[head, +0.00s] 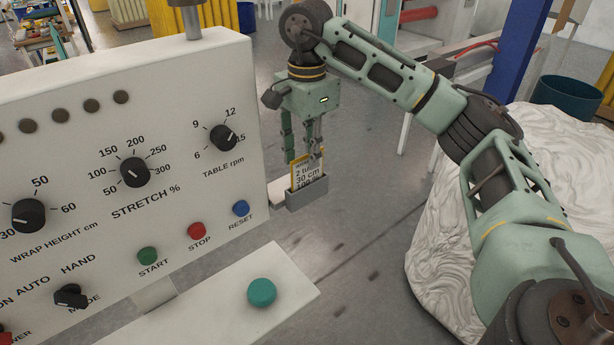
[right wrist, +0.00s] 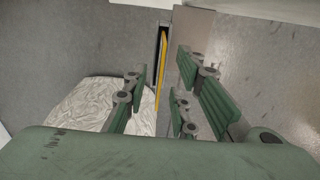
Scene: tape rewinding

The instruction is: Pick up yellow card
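The yellow card (head: 309,176) stands upright in a small grey holder (head: 307,199) beside the control panel, its printed face partly showing. My right gripper (head: 303,155) points down from above, with its fingers around the card's upper part. In the right wrist view the yellow card (right wrist: 160,68) shows as a thin edge between the two fingers of my right gripper (right wrist: 163,72). Gaps show on both sides of the card, so the fingers are open. My left gripper is not in view.
The control panel (head: 183,215) with knobs and buttons fills the left. A green round button (head: 261,292) sits on a pale shelf at the front. A film-wrapped load (head: 437,240) stands at the right, behind my right arm. Grey floor lies open between.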

